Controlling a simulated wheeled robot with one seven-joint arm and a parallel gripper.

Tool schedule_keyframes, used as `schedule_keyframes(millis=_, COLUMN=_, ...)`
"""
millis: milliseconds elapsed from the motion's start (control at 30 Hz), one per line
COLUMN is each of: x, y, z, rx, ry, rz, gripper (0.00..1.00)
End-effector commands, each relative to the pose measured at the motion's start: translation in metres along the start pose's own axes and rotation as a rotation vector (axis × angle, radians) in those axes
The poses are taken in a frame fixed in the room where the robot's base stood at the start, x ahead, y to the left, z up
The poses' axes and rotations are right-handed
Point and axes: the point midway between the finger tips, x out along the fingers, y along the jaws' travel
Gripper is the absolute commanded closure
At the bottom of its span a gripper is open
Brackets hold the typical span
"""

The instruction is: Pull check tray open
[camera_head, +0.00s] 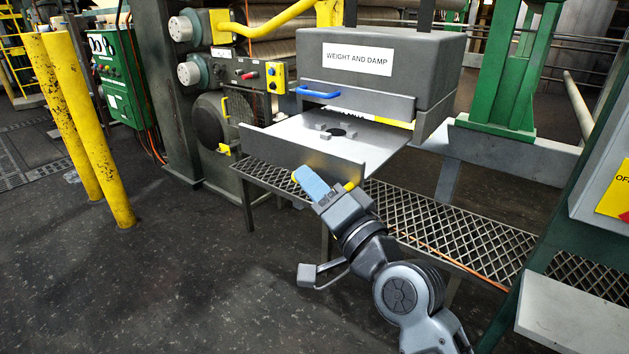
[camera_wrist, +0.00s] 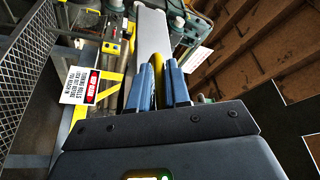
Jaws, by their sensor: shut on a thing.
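The check tray (camera_head: 285,157) is a grey metal drawer under the box marked "WEIGHT AND DAMP" (camera_head: 358,59). It stands out from the box, with its flat plate, a dark round spot and small blocks showing. Its grey front also shows in the wrist view (camera_wrist: 152,35). My gripper (camera_head: 313,183) is at the front panel, shut on the tray's yellow handle (camera_head: 350,186). In the wrist view the yellow bar (camera_wrist: 183,62) runs between the blue fingers of my gripper (camera_wrist: 163,82). The fingers hide part of the handle.
A blue handle (camera_head: 318,92) sits on the box above the tray. A mesh walkway (camera_head: 440,222) runs below the tray. Yellow posts (camera_head: 88,130) and a green control cabinet (camera_head: 118,75) stand at left. The dark floor at front left is clear.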

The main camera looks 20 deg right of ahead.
Motion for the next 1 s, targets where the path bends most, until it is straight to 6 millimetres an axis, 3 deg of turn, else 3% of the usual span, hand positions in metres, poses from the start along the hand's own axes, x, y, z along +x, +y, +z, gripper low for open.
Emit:
schedule_keyframes(millis=67, x=0.001, y=-0.004, z=-0.003, rx=-0.002, ry=0.005, rz=-0.009, gripper=1.00)
schedule_keyframes(millis=100, x=0.001, y=-0.005, z=-0.003, rx=-0.002, ry=0.005, rz=-0.009, gripper=0.79)
schedule_keyframes(millis=133, x=0.001, y=-0.005, z=-0.003, rx=-0.002, ry=0.005, rz=-0.009, gripper=0.77)
schedule_keyframes(millis=567, x=-0.005, y=-0.001, z=-0.001, rx=-0.001, ry=0.003, rz=-0.004, gripper=0.77)
schedule_keyframes(millis=1000, x=-0.069, y=0.000, z=0.000, rx=-0.001, ry=0.003, rz=-0.005, gripper=0.77)
